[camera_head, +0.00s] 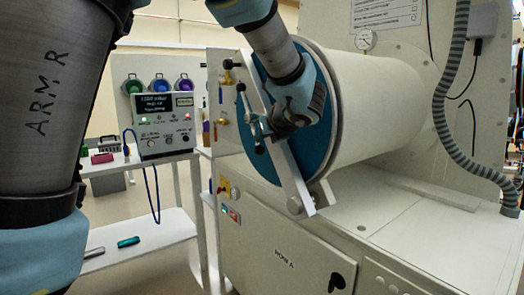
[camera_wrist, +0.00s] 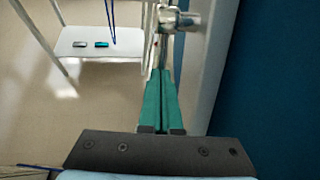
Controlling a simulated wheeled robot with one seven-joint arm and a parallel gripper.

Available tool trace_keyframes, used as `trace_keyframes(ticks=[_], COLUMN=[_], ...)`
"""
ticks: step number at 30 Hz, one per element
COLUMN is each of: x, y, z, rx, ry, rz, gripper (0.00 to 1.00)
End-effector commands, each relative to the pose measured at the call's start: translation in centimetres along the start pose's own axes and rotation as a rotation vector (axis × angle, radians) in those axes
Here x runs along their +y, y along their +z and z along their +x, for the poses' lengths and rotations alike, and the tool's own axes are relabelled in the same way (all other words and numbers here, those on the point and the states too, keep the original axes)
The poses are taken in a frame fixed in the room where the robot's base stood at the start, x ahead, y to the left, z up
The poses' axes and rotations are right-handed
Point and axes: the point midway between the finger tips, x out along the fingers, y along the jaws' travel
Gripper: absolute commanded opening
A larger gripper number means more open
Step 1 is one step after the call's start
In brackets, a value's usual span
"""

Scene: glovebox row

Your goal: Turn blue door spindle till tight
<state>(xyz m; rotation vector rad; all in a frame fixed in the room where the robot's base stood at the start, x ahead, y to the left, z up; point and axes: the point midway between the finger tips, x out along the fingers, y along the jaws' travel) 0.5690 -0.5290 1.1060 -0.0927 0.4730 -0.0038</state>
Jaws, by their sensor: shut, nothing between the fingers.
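The blue door (camera_head: 296,153) closes the near end of a large white cylinder, with a grey metal bar (camera_head: 290,178) running across it. A spindle handle (camera_head: 248,112), a thin rod with black knobs, stands out in front of the bar. My gripper (camera_head: 264,128) is beside the spindle handle, in front of the door; I cannot tell whether it touches. In the wrist view, my green fingers (camera_wrist: 161,75) are shut together and empty. A shiny metal piece (camera_wrist: 183,20), apparently part of the spindle, lies just beyond their tips. The blue door fills the right side there.
A white cabinet (camera_head: 285,255) stands below the cylinder (camera_head: 380,105). To the left, a white rack (camera_head: 150,230) holds a control box (camera_head: 160,125) and small items. A ribbed grey hose (camera_head: 447,110) hangs at right. Open floor shows between rack and cabinet.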

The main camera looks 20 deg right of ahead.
Motion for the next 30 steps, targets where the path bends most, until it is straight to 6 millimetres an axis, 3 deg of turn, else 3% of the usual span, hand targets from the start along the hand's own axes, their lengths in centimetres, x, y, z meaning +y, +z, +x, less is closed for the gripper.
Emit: trace_keyframes(ticks=[1,2,30], x=[0.1,0.1,1.1], y=[-1.3,-1.4,-1.6], z=[0.8,0.9,5.5], rx=[-0.031,-0.049,-0.713], ry=[-0.001,-0.002,0.002], rz=[0.005,0.008,0.143], gripper=[0.0,0.0,0.0])
